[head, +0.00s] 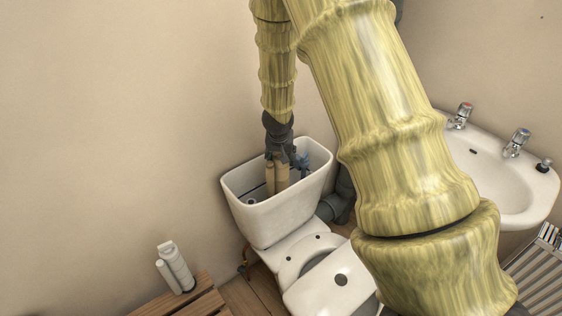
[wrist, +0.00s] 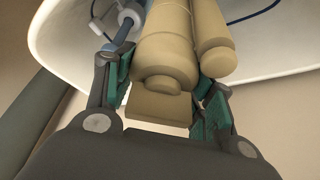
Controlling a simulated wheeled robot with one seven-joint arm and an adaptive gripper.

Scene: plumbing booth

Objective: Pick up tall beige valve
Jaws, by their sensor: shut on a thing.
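The tall beige valve (head: 282,178) stands in the open toilet cistern (head: 275,222), with its lower part inside. It shows as two beige cylinders side by side, one thicker. My gripper (head: 281,156) reaches down from above and is shut on the valve's upper end. In the wrist view, the green-padded fingers of my gripper (wrist: 163,90) lie on either side of the valve (wrist: 165,55). The thinner cylinder passes by the right finger. The valve's bottom end is hidden in the cistern.
A blue and grey fitting (head: 303,160) stands in the cistern close to the right of my gripper; it also shows in the wrist view (wrist: 125,28). A white bottle-like part (head: 177,266) stands on a wooden surface (head: 190,300). A washbasin (head: 505,185) is at right.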

